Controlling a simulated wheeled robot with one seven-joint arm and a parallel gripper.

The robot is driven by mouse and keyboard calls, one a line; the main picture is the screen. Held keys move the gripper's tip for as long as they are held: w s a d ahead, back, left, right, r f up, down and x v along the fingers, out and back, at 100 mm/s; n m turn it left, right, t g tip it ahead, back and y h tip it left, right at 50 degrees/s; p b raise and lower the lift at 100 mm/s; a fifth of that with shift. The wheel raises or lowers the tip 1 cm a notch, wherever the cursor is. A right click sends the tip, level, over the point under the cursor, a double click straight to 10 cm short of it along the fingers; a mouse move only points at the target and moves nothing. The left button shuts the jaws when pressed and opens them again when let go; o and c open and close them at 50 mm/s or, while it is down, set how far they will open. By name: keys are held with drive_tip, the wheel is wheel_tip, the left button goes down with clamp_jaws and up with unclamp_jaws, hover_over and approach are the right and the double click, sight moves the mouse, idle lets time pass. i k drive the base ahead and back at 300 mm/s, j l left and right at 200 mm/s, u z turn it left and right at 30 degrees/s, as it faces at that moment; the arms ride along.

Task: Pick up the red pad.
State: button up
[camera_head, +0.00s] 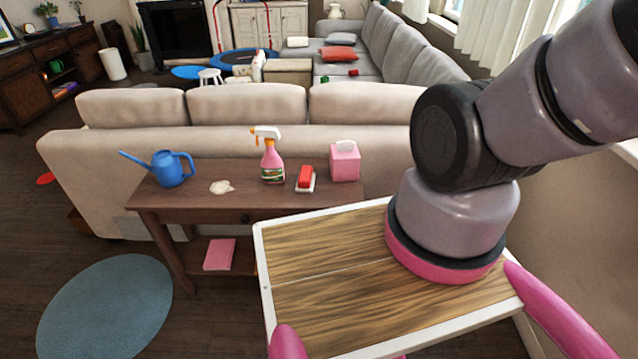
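A small red block-shaped pad (305,176) rests on a white piece (306,188) on the brown wooden side table (215,197) behind the beige sofa. I cannot tell whether the white piece is part of it or a separate dish. It stands between a pink spray bottle (272,163) on its left and a pink tissue box (345,161) on its right, apart from both. My arm rises on the right and leaves the picture at the upper right. My gripper is out of view.
A blue watering can (170,168) and a crumpled whitish cloth (221,187) share the tabletop. A pink book-like item (219,254) lies on the lower shelf. The beige sofa (250,128) backs the table. Open floor with a round blue rug (105,310) lies at left.

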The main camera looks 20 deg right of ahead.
sight(306, 181)
drive_tip(key=z, duration=2.4)
drive_tip(key=u, duration=2.4)
drive_tip(key=i+l+u, duration=0.1)
drive_tip(key=u, duration=0.2)
drive_tip(key=i+l+u, duration=0.2)
drive_tip(key=u, duration=0.15)
drive_tip(key=i, duration=0.05)
